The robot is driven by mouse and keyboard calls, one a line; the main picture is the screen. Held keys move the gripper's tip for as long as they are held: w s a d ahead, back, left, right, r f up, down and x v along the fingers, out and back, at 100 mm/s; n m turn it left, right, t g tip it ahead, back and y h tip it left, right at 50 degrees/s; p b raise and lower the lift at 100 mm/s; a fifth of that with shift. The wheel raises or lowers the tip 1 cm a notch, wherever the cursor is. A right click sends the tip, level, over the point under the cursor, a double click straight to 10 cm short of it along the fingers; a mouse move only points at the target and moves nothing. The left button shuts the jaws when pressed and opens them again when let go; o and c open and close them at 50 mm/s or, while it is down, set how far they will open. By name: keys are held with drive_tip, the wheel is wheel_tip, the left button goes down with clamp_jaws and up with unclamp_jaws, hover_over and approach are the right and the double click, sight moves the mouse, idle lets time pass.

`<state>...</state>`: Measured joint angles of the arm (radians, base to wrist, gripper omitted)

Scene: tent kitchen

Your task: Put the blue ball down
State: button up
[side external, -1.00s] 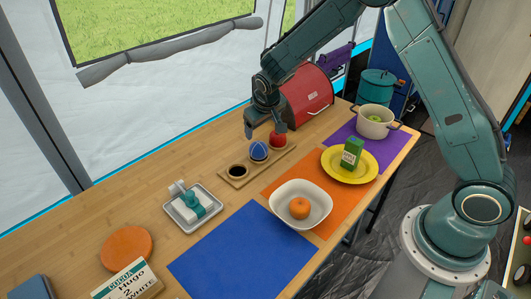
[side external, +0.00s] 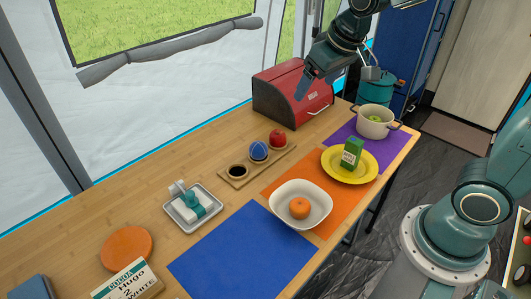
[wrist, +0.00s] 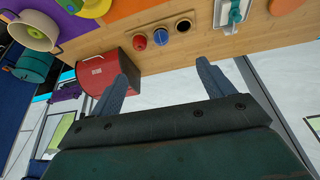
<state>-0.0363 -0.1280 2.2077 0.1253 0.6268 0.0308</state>
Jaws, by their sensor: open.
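The blue ball (side external: 258,151) with white stripes sits in the middle hole of a wooden holder (side external: 239,180) on the table. It also shows in the wrist view (wrist: 161,37), between a red ball or fruit and an empty hole. My gripper (side external: 303,88) is raised above the table, in front of the red bread box in the side view, well away from the ball. In the wrist view its two fingers (wrist: 170,82) are spread apart with nothing between them.
A red apple-like thing (side external: 278,138) fills one hole of the holder; the other end hole (side external: 237,171) is empty. A red bread box (side external: 271,96), a cream pot (side external: 371,130), a yellow plate (side external: 332,172), a white bowl (side external: 283,216) and a grey tray (side external: 178,213) stand around.

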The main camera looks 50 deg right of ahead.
drive_tip(key=s+r, duration=0.1)
drive_tip(key=s, duration=0.7)
drive_tip(key=s+a+r+n+y, duration=0.1)
drive_tip(key=s, duration=0.8)
drive_tip(key=shift+s+a+r+t, duration=0.25)
drive_tip(key=shift+t, duration=0.05)
idle(0.4)
